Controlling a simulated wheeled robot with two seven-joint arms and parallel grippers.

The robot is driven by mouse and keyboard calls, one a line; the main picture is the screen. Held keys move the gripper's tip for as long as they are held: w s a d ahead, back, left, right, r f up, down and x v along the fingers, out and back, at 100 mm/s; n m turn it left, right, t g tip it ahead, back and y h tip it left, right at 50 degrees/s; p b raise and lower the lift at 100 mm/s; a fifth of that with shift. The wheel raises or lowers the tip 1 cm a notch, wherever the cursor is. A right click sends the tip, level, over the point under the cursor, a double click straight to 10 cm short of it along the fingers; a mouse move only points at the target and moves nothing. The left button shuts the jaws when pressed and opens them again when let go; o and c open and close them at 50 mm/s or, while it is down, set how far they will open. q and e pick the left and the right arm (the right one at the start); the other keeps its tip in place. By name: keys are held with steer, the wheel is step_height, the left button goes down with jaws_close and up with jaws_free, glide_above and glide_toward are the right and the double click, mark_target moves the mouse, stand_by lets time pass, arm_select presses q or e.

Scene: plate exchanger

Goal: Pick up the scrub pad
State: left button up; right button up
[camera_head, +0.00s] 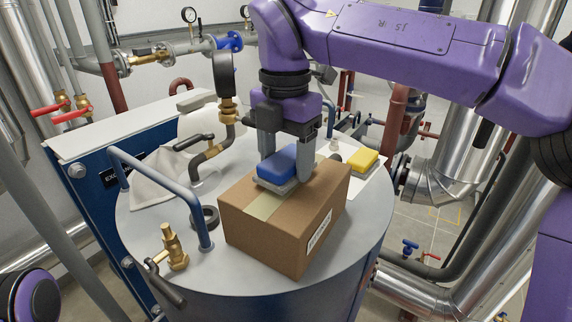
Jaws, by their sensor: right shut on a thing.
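A blue pad with a grey underside (277,166), which looks like the scrub pad, is at the top of a cardboard box (270,232). My right gripper (286,158) points down from above and is shut on the blue pad, a finger on each side. I cannot tell whether the pad touches the box top or is just above it. A yellow pad (363,159) lies to the right, behind the box, on a white sheet. My left gripper is out of view.
The box stands on a round grey tank top (180,255). Around it are a blue handrail (165,182), a brass valve (173,248), a black ring (205,217), a pressure gauge (223,73) and a white cloth (155,178). Pipes crowd the right.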

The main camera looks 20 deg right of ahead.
steer(key=s+d+r, duration=0.3)
steer(key=s+r, duration=0.8)
steer(key=s, duration=0.2)
steer(key=shift+s+d+r, duration=0.2)
steer(key=shift+s+r, duration=0.1)
steer(key=shift+r, duration=0.1)
